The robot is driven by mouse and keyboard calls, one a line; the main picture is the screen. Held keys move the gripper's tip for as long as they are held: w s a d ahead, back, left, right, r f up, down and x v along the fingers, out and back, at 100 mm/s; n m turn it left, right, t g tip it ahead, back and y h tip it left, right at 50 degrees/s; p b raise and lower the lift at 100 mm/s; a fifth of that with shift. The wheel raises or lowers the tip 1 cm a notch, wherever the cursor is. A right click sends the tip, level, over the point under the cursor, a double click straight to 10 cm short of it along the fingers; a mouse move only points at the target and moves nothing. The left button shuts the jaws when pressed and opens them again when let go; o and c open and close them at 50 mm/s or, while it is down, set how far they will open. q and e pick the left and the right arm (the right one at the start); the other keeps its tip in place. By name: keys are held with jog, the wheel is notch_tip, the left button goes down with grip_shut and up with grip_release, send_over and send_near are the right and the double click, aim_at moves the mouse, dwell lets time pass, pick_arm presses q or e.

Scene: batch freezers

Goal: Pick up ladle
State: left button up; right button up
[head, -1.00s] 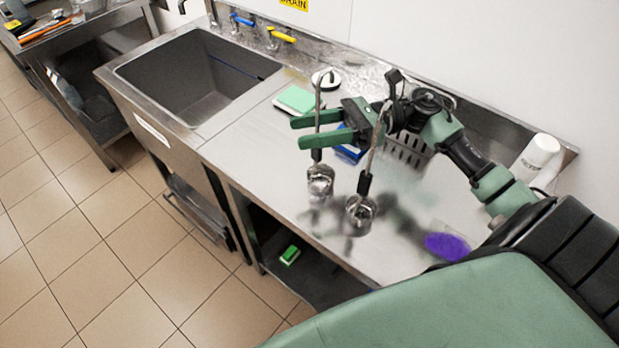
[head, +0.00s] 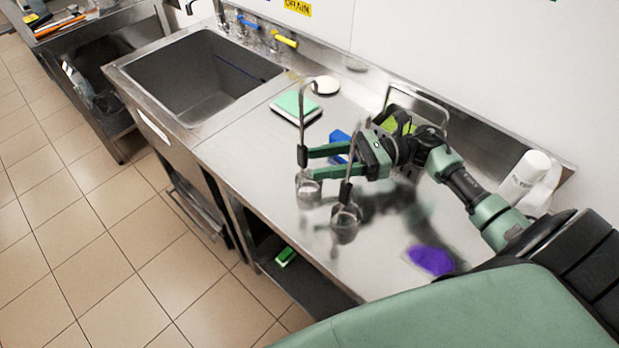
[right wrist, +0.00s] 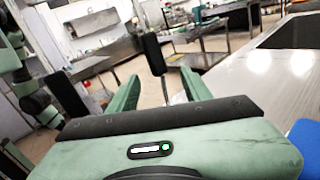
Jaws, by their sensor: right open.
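Two steel ladles with hooked tops and black grips stand upright on the steel counter (head: 250,150). The left ladle (head: 308,190) has its black grip by my right gripper's fingertips (head: 314,163). The right ladle (head: 346,222) stands nearer the front, and its handle crosses in front of the gripper. In the right wrist view, one black grip (right wrist: 153,54) shows between the two open fingers (right wrist: 158,92), beyond the gripper body; another dark grip (right wrist: 70,95) is outside the left finger. The right gripper is open; contact cannot be told. My left gripper is out of view.
A sink (head: 200,75) lies to the left. A green-and-white sponge (head: 296,105), a round white item (head: 326,85) and a blue item (head: 341,143) lie behind the ladles. A purple item (head: 431,261) and a white bottle (head: 527,172) are at the right.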

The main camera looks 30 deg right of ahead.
aim_at(302, 169)
jog(key=shift+f, duration=0.5)
jog(key=p+x, duration=0.3)
jog(key=x, duration=0.4)
jog(key=shift+r+p, duration=0.15)
jog(key=shift+p, duration=0.2)
jog(key=shift+a, duration=0.2)
grip_shut()
dwell(0.4)
